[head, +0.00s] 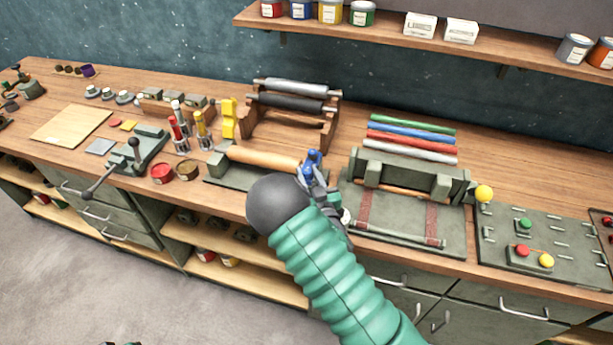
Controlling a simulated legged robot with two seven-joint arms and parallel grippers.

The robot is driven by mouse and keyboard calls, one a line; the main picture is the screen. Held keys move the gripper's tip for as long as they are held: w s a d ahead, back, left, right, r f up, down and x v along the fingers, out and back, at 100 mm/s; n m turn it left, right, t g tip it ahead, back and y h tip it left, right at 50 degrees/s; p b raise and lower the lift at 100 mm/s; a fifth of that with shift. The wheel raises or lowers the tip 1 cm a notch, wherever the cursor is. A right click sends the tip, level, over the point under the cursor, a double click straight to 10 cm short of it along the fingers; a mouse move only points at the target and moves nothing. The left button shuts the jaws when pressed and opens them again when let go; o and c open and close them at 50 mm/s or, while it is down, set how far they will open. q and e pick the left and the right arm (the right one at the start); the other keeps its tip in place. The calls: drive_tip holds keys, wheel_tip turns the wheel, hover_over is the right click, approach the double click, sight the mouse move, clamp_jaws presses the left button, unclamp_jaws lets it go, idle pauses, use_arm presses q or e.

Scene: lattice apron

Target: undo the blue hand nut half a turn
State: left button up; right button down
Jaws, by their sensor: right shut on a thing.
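The blue hand nut (314,156) stands at the right end of a wooden roller (264,158) on a dark green base on the bench. My right gripper (313,173) reaches it from the front and is shut on it; the nut's upper lobes show above the fingers. My dark wrist and green arm sleeve hide the lower part of the nut and the base's right end. My left gripper is not in view.
A dark green press (405,178) with a rail frame stands close on the right, and a panel with coloured knobs (545,240) lies beyond it. A rack of rollers (290,100) stands behind. Red and brown tins (162,174) stand left. An overhead shelf (420,35) holds paint tins.

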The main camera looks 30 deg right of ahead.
drive_tip(key=shift+s+f+n+y, duration=0.1)
drive_tip(key=shift+f+n+y, duration=0.3)
drive_tip(key=shift+y, duration=0.5)
drive_tip(key=shift+r+n, duration=0.15)
drive_tip(key=shift+n, duration=0.15)
drive_tip(key=c, duration=1.3)
unclamp_jaws()
drive_tip(key=shift+c, duration=0.2)
drive_tip(key=o, duration=0.3)
drive_tip(key=shift+t, duration=0.3)
drive_tip(key=shift+d+r, duration=0.1)
drive_tip(key=shift+d, duration=0.05)
drive_tip(key=shift+w, duration=0.2)
